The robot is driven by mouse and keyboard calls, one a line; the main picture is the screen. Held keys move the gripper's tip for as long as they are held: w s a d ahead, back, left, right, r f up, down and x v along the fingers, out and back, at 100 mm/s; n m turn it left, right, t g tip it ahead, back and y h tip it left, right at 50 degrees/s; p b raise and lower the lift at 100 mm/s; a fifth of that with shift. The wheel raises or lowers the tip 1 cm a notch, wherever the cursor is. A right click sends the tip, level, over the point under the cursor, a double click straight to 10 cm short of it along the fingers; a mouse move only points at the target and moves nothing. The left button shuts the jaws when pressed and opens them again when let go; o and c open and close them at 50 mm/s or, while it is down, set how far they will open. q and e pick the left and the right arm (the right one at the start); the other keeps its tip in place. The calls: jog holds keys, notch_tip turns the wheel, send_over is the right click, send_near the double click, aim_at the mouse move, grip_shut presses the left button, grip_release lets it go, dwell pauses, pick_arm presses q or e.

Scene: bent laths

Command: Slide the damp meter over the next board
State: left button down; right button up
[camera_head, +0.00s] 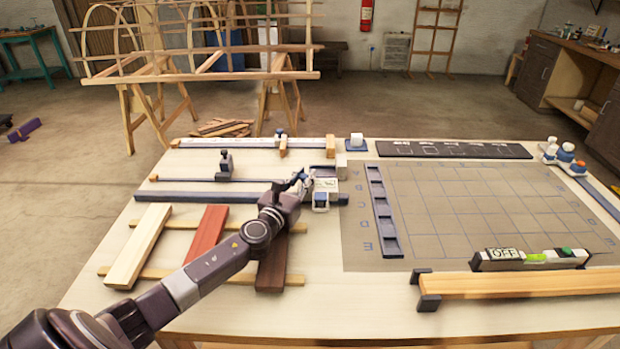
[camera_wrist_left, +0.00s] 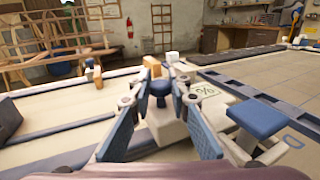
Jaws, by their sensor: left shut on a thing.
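The damp meter (camera_head: 326,184) is a small white block with blue parts at the mat's left edge, behind the row of boards. In the left wrist view its white body (camera_wrist_left: 205,92) shows a "%" mark. My left gripper (camera_head: 303,182) is at the meter's left side, and in the left wrist view its fingers (camera_wrist_left: 160,95) are shut around a blue knob on it. Three boards lie across two laths: a pale one (camera_head: 138,246), a red one (camera_head: 206,232) and a dark brown one (camera_head: 272,262), partly hidden by my arm. My right gripper is out of view.
A grey gridded mat (camera_head: 470,200) with a blue slotted strip (camera_head: 380,215) lies right of the meter. A device reading "OFF" (camera_head: 503,254) stands by a thick timber (camera_head: 520,283) at front right. Blue rails (camera_head: 200,196) lie behind the boards.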

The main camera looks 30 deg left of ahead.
pick_arm(q)
jog(key=s+a+b, duration=0.1)
jog(key=s+a, duration=0.1)
jog(key=a, duration=0.1)
jog(key=s+a+b, duration=0.1)
jog(key=a, duration=0.2)
jog(key=s+a+b, duration=0.1)
jog(key=s+a, duration=0.1)
jog(key=a, duration=0.1)
jog(key=shift+s+f, duration=0.3)
jog(key=shift+f, duration=0.05)
jog(key=shift+s+a+r+b, duration=0.1)
jog(key=shift+a+r+b, duration=0.1)
jog(key=shift+b, duration=0.1)
jog(key=shift+s+a, duration=0.1)
jog(key=shift+a+r, duration=0.1)
jog(key=shift+a, duration=0.05)
jog(key=c, duration=1.9)
grip_release()
jog(key=shift+c, duration=0.2)
jog(key=shift+o, duration=0.6)
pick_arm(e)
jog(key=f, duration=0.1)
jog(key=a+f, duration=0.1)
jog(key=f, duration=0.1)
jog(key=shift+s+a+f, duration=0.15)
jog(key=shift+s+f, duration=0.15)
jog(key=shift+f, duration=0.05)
